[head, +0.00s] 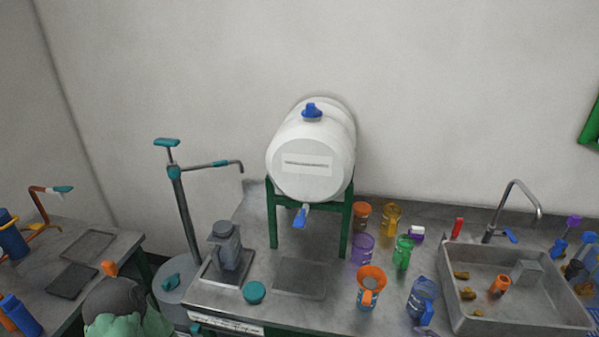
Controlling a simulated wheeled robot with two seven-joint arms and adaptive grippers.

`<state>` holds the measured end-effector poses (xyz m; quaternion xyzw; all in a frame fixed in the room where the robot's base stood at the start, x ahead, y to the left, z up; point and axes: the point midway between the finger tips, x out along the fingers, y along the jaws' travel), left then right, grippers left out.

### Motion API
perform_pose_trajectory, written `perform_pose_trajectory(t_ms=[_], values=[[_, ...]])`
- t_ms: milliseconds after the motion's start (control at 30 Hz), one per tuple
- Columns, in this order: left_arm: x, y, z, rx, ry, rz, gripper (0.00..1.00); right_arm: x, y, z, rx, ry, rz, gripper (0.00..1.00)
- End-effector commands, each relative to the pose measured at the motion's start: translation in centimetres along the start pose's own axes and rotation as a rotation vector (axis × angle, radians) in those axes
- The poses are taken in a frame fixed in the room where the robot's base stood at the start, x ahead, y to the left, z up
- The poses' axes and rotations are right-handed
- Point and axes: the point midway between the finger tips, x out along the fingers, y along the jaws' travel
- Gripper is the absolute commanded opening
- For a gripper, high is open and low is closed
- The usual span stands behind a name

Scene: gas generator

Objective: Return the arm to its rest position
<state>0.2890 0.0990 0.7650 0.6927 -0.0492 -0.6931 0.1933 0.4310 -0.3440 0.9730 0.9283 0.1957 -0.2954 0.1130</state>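Neither of my grippers and neither of my arms can be made out in the head view. I cannot tell how the arms are posed or whether the grippers hold anything.
A steel counter (257,222) carries a white barrel (309,165) on a green stand, a grey jug (229,247), several coloured cups and jugs, and a sink (518,312). A teal-handled hand pump (183,205) stands left of it. Another bench (112,262) is at far left.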

Motion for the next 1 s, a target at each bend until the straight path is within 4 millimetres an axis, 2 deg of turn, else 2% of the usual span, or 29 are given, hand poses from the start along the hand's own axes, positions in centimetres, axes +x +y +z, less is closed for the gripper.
perform_pose_trajectory(t_ms=[200,333,467,600,800,900,1000], values=[[0.5,-0.2,0.1,0.000,-0.002,0.000,0.40,3.5,-2.6,1.2,0.130,-0.037,-0.028,0.46],[0.9,-0.3,0.1,0.000,-0.002,0.000,0.40,6.3,-5.4,2.6,0.241,-0.089,-0.053,0.46],[1.5,-0.5,0.0,0.000,-0.002,0.000,0.40,9.5,-9.7,5.0,0.384,-0.187,-0.087,0.46],[2.1,-0.7,0.0,0.000,-0.002,0.000,0.40,11.8,-15.2,8.2,0.525,-0.330,-0.115,0.46],[2.9,-1.0,0.0,0.000,-0.002,0.000,0.40,12.8,-23.3,13.4,0.684,-0.574,-0.131,0.46],[3.1,-1.1,0.0,0.000,-0.002,0.000,0.40,12.4,-26.6,15.8,0.738,-0.686,-0.124,0.46],[3.3,-1.2,0.0,0.000,-0.002,0.000,0.40,11.8,-28.8,17.4,0.771,-0.769,-0.113,0.46]])
